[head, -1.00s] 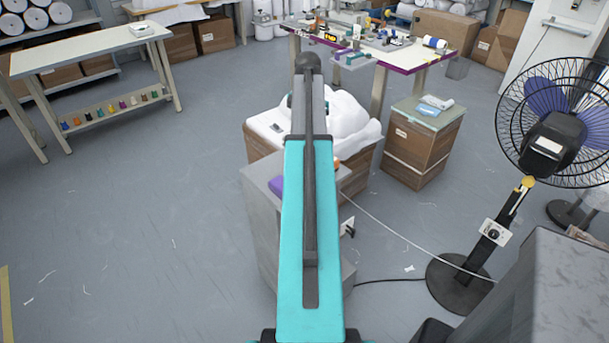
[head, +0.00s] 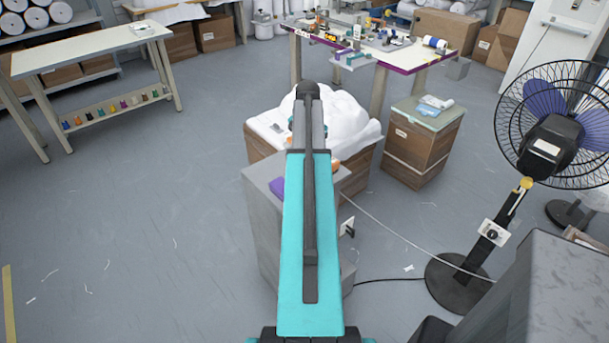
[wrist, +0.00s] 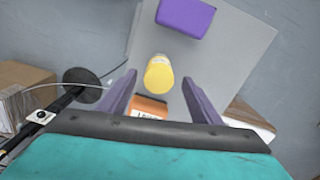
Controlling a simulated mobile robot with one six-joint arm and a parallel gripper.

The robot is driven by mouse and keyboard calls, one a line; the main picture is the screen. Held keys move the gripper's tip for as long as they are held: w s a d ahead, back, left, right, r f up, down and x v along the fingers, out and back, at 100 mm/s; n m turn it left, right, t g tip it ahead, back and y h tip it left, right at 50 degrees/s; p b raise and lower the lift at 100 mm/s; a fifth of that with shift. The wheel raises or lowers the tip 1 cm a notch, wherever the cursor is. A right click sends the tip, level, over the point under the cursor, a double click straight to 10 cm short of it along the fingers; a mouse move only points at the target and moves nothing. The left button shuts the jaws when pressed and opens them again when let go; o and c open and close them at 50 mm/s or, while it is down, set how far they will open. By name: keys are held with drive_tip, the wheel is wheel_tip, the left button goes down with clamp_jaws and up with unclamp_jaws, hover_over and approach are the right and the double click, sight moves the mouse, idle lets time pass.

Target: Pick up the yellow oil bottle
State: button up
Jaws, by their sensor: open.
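The yellow oil bottle (wrist: 159,76) shows in the wrist view, seen from above, standing on a grey cabinet top (wrist: 235,50). My gripper (wrist: 159,79) is open, with one purple-grey finger on each side of the bottle in the picture. The fingers look apart from it; how far the tips are above or short of it I cannot tell. In the head view my arm hides the bottle and the gripper.
A purple block (wrist: 185,17) lies beyond the bottle, also seen in the head view (head: 277,188). An orange box (wrist: 149,106) sits on the near side, between the fingers. A standing fan (head: 548,150) is at the right. Cartons with white cloth (head: 345,120) stand behind the cabinet.

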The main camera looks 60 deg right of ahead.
drive_tip(key=shift+f, duration=0.55)
drive_tip(key=shift+f, duration=0.15)
drive_tip(key=shift+w+f+p, duration=0.1)
drive_tip(key=shift+f+p, duration=1.1)
drive_tip(key=shift+f, duration=1.25)
drive_tip(key=c, duration=1.2)
drive_tip(key=shift+o, duration=0.2)
drive_tip(key=shift+r, duration=0.15)
drive_tip(key=shift+d+r+b, duration=0.1)
drive_tip(key=shift+r+b, duration=0.85)
drive_tip(key=shift+r, duration=0.7)
drive_tip(key=s+a+r+b, duration=0.1)
drive_tip(key=s+a+b, duration=0.3)
drive_tip(key=s+a, duration=0.5)
drive_tip(key=a, duration=0.3)
drive_tip(key=shift+s+a+r, duration=0.25)
drive_tip(key=shift+s+a, duration=0.1)
drive_tip(key=shift+a, duration=0.05)
